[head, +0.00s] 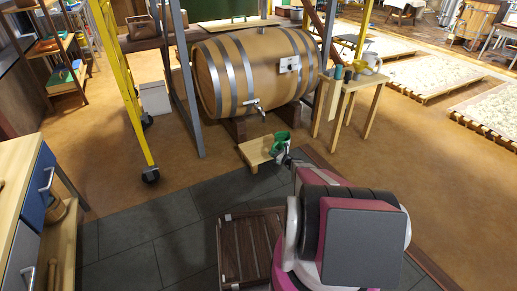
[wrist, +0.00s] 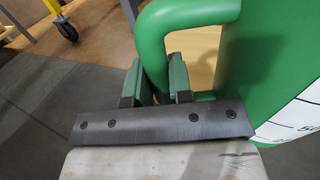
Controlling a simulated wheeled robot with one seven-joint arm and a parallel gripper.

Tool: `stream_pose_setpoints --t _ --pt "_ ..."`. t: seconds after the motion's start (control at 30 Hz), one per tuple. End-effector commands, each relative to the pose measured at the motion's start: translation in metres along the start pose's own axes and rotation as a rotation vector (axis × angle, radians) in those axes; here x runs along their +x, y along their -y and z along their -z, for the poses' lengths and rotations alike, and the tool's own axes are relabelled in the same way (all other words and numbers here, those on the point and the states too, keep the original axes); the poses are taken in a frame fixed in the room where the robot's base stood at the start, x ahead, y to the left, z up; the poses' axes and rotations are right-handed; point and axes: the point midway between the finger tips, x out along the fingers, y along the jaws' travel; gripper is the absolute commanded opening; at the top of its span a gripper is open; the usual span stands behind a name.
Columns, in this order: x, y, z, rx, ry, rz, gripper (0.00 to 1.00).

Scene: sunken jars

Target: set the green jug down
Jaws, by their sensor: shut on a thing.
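The green jug (head: 280,142) is at the right end of a low wooden stand (head: 254,152), in front of the big barrel. I cannot tell whether its base touches the stand. In the wrist view the jug (wrist: 265,60) fills the right side, with a white measuring scale on its wall and a green loop handle (wrist: 185,14). My gripper (wrist: 157,82) has its two fingers on either side of the handle and is shut on it. In the head view my gripper (head: 286,157) is small and partly hidden by my arm. The jug's base is hidden in the wrist view.
The barrel (head: 255,68) with a tap (head: 254,104) lies on wooden supports behind the stand. A small wooden table (head: 352,86) with cups stands to its right. A yellow wheeled frame (head: 128,95) stands left.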

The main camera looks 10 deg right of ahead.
Motion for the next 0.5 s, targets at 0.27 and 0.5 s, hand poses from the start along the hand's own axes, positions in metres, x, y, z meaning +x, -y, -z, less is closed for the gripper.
stream_pose_setpoints --t 0.27,0.5 --pt "0.062 0.001 0.000 -0.001 0.002 -0.003 0.00" --pt "0.116 0.001 0.000 -0.001 0.002 -0.003 0.00"
